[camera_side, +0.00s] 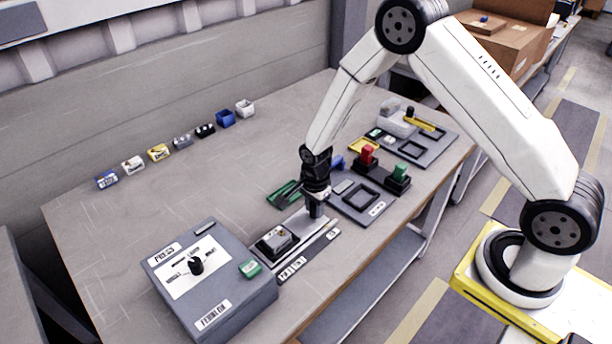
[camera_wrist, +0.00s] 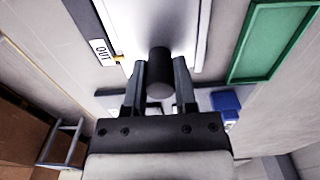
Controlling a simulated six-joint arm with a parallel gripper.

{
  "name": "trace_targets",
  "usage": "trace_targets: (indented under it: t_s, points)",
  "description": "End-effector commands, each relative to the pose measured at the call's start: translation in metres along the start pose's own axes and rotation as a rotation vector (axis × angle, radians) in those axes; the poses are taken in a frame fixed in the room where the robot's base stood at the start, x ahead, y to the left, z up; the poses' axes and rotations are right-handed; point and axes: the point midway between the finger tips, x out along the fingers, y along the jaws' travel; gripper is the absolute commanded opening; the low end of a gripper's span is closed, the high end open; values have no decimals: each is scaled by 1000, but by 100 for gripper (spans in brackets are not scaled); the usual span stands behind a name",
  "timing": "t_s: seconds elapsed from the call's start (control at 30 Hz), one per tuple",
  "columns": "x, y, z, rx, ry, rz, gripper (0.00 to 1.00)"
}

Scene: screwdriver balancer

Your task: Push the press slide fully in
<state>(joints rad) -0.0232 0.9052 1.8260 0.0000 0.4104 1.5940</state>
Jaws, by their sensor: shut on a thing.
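The press slide (camera_side: 307,228) is a light metal plate on a rail in front of the grey press box (camera_side: 232,296). A dark fixture with a grey part (camera_side: 275,240) sits at its press-side end, just outside the box. My gripper (camera_side: 316,212) points down at the slide's far end. In the wrist view my gripper (camera_wrist: 160,82) is shut on a dark round handle (camera_wrist: 159,62), which stands up from the pale slide (camera_wrist: 190,25). An OUT label (camera_wrist: 102,52) lies beside the slide. The handle is mostly hidden in the side view.
The press box carries a black knob (camera_side: 196,266) and a green button (camera_side: 250,269). A green frame (camera_side: 284,194) lies behind the slide. A grey tray (camera_side: 362,203) and red and green blocks (camera_side: 367,155) stand to the right. Small bins (camera_side: 225,118) line the back.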

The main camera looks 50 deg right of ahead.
Motion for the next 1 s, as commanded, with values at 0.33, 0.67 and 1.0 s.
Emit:
trace_targets:
  t_s: [0.33, 0.67, 1.0]
  points:
    - [0, 0, 0, 0, 0, 0, 0]
    - [0, 0, 11, -2, 0, 0, 0]
    - [0, 0, 26, -2, 0, 0, 0]
